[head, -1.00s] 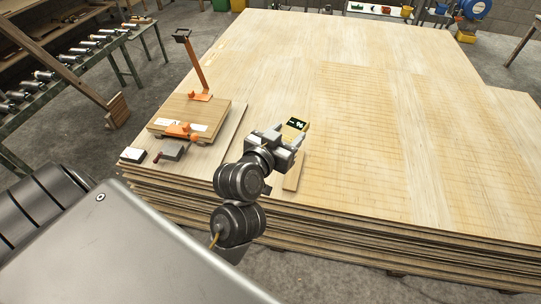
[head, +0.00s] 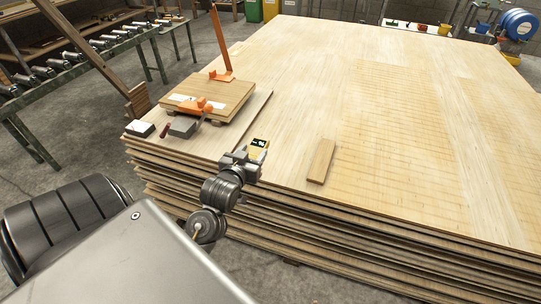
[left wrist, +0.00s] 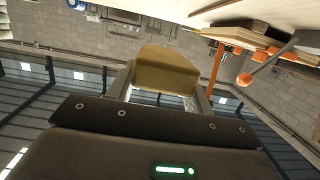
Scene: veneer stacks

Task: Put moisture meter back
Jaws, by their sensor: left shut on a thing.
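The moisture meter (head: 259,145) is yellow with a dark, green-lit display. My left gripper (head: 250,156) is shut on it, near the front edge of the veneer stack (head: 380,100). The gripper looks to be above the stack, but I cannot tell how high. In the left wrist view the meter (left wrist: 167,68) shows as a yellowish-brown block between the fingers. A small wooden block (head: 321,161) lies on the stack to the right of the gripper, apart from it. My right gripper is not in view.
Left on the stack are a wooden board (head: 232,97) with an orange tool (head: 195,105), an upright orange post (head: 222,45), a grey tool (head: 182,127) and a small black-and-white box (head: 140,128). A roller conveyor (head: 75,66) stands beyond. The stack's right side is clear.

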